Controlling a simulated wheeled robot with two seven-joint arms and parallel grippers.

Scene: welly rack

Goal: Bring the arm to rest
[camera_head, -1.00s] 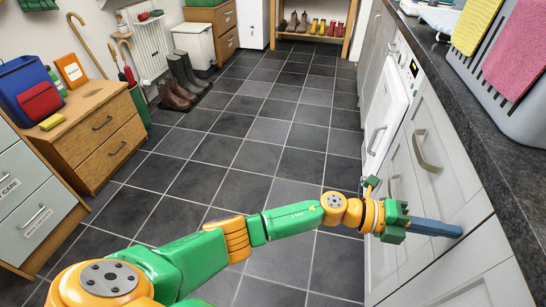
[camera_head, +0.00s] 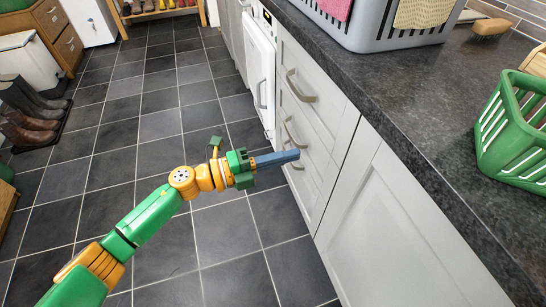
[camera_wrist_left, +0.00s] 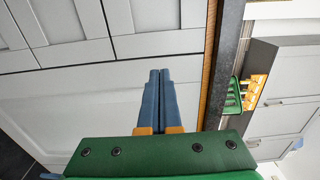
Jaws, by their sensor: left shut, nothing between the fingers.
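My left arm, green and orange, reaches in from the lower left in the head view. Its gripper (camera_head: 277,159) has blue fingers that are shut and empty, pointing right toward the grey cabinet fronts (camera_head: 400,225). In the left wrist view the two blue fingers (camera_wrist_left: 159,98) lie side by side, with a pale cabinet panel (camera_wrist_left: 80,100) beyond them. I cannot tell whether the fingertips touch the cabinet. My right gripper is not in view.
The dark worktop (camera_head: 400,110) runs along the right, carrying a grey basket (camera_head: 375,35) with cloths, a brush (camera_head: 491,27) and a green basket (camera_head: 515,135). Boots (camera_head: 28,125) stand on a mat at left. The tiled floor (camera_head: 150,130) between is clear.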

